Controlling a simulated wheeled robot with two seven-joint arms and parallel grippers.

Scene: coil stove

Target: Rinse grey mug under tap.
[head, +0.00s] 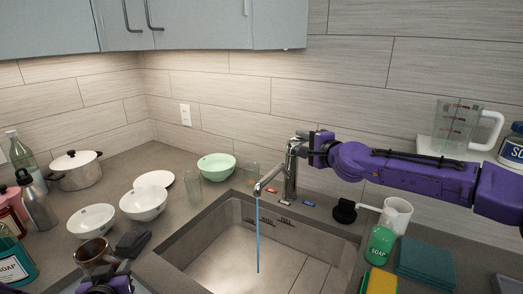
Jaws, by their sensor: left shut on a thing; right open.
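The grey mug (95,257), dark with a brownish inside, is at the lower left. My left gripper (103,279) is shut on it; the fingers are partly hidden at the bottom edge. The metal tap (289,175) stands behind the sink (185,241), and a thin blue stream of water (258,235) falls from its spout into the basin. The mug is left of the sink, away from the stream. My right gripper (306,147) is open at the top of the tap, by its handle; whether it touches is unclear.
White bowls (143,204), a plate, a green bowl (216,166) and glasses stand left of the sink. A dark sponge (133,243) lies near the mug. A soap bottle (381,244), a pale mug (397,214) and sponges are right of the sink. The basin looks empty.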

